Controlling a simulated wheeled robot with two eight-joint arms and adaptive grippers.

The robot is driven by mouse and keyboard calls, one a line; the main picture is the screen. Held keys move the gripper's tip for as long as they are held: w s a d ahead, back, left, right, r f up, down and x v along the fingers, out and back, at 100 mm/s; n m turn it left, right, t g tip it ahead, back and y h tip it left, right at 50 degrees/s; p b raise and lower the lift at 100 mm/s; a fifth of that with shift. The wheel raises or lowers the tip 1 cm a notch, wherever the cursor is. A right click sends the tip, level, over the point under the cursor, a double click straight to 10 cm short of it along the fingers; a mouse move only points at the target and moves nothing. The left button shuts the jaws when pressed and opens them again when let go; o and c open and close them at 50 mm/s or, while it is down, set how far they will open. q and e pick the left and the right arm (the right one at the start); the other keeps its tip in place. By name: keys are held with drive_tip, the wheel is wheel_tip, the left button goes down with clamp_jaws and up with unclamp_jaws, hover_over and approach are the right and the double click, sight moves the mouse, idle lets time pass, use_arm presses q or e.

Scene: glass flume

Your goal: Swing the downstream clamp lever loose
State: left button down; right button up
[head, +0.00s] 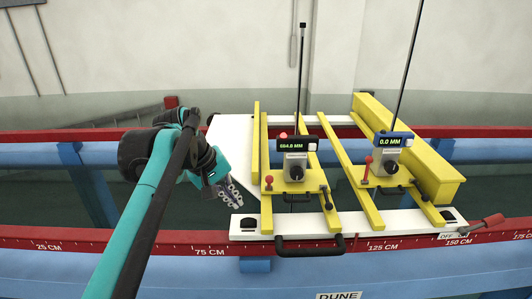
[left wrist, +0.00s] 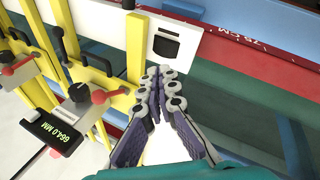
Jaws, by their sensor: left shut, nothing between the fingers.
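A lever with a red grip (head: 490,222) sticks out at the right end of the white carriage (head: 347,226), by the front red rail. Small red-knobbed levers stand on the left gauge mount (head: 268,181) and the right gauge mount (head: 367,168). I cannot tell for certain which is the downstream clamp lever. My left gripper (head: 234,202) is shut and empty, left of the left gauge, above the flume and apart from the levers. In the left wrist view its fingertips (left wrist: 162,76) meet near the white plate; a red knob (left wrist: 98,97) shows to their left. My right gripper is not in view.
Yellow rails (head: 357,185) and two thin upright rods (head: 299,80) crowd the carriage. A black handle (head: 310,246) juts from its front edge. Red scaled rails (head: 190,240) run along the flume.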

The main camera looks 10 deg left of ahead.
use_arm(q)
drive_tip(key=w+a+r+n+g+h+p, duration=0.1)
drive_tip(key=w+a+r+n+h, duration=0.15)
drive_tip(key=w+r, duration=0.2)
drive_tip(key=w+a+r+n+h+p, duration=0.1)
drive_tip(key=w+a+r+n, duration=0.1)
drive_tip(key=w+a+r, duration=0.3)
drive_tip(key=d+f+p, duration=0.2)
drive_tip(key=d+f, duration=0.6)
drive_tip(key=d, duration=0.3)
drive_tip(key=shift+p, duration=0.35)
drive_tip(key=shift+w, duration=0.2)
drive_tip(key=shift+s+d, duration=0.1)
